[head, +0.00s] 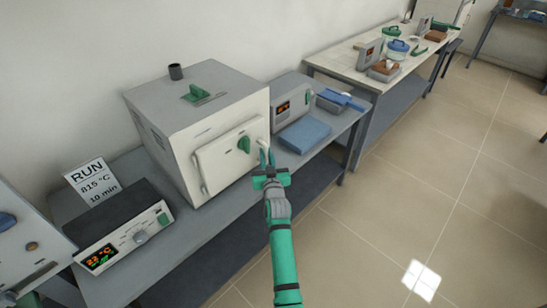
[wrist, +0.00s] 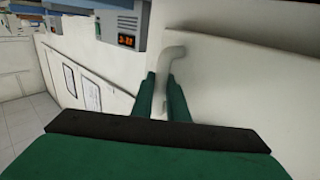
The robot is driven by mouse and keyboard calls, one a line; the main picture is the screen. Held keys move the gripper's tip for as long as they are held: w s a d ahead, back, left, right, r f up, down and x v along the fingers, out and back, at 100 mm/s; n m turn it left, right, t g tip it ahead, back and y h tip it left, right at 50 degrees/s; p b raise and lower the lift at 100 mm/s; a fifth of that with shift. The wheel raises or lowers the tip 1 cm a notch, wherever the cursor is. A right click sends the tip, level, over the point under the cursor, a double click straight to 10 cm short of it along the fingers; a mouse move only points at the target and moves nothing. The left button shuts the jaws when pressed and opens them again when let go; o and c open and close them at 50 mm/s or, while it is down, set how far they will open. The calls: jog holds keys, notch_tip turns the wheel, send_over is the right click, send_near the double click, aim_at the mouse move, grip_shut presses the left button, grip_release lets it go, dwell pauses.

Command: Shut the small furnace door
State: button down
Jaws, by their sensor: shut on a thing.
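The small furnace (head: 165,103) is a pale box with a grey top on the bench. My gripper (head: 266,160) is at the door's right edge, shut on the pale door handle (head: 262,144). In the wrist view, the curved handle (wrist: 171,56) runs down between the two green fingers of my gripper (wrist: 161,92), against a white surface. The lower end of the handle is partly hidden by the fingers.
A control box (head: 122,229) and a RUN 815 °C card (head: 92,182) stand left of the furnace. A grey device (head: 292,102) and a blue pad (head: 305,134) lie to its right. The tiled floor (head: 400,200) in front is clear.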

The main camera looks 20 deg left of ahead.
jog(key=shift+w+d, duration=0.15)
jog(key=shift+w, duration=0.1)
jog(key=c, duration=1.7)
grip_release()
jog(key=shift+s+a, duration=0.1)
jog(key=shift+a, duration=0.15)
jog(key=shift+s+a, duration=0.15)
jog(key=shift+a, duration=0.25)
jog(key=v, duration=0.7)
jog(key=d+v, duration=0.1)
jog(key=v, duration=0.3)
jog(key=shift+w, duration=0.25)
jog(key=shift+f, duration=0.1)
